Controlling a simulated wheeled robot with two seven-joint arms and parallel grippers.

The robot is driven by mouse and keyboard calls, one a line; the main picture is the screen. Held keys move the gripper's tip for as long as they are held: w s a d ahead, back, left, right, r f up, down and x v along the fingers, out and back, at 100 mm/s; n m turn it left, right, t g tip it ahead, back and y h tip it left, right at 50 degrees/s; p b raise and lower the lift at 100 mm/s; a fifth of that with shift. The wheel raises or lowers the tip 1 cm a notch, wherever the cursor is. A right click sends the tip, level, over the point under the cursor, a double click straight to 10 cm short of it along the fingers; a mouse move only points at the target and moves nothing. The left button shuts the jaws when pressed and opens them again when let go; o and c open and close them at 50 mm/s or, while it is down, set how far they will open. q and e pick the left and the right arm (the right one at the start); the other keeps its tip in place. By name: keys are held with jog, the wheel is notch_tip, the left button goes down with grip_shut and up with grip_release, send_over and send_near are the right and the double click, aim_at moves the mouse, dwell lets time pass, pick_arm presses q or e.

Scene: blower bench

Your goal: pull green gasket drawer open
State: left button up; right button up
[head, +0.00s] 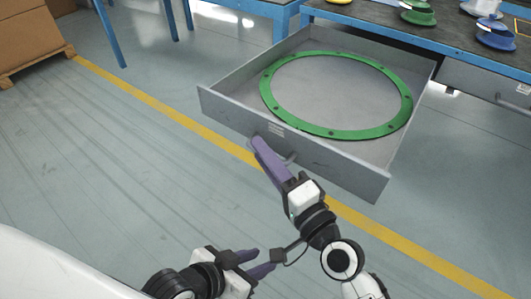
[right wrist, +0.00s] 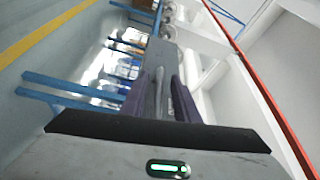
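The grey drawer (head: 235,112) is pulled well out from under the workbench in the head view. A large green gasket ring (head: 335,133) with small holes lies flat inside it. My right gripper (head: 268,158) is at the drawer's front panel, its purple fingers closed around the handle (head: 289,159). In the right wrist view, the handle (right wrist: 159,88) shows between the two fingers (right wrist: 160,100), against the grey drawer front. My left gripper (head: 252,264) is low in the head view, apart from the drawer, its fingers spread and empty.
The blue-framed bench (head: 440,47) carries green, blue and yellow parts on top. Another closed drawer front (head: 490,85) is at the right. Cardboard boxes (head: 28,35) on a pallet stand at the far left. The floor with its yellow line (head: 160,107) is clear.

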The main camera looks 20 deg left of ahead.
jog(key=v, duration=1)
dwell(0.3)
jog(key=shift+s+d, duration=0.1)
jog(key=shift+s, duration=0.05)
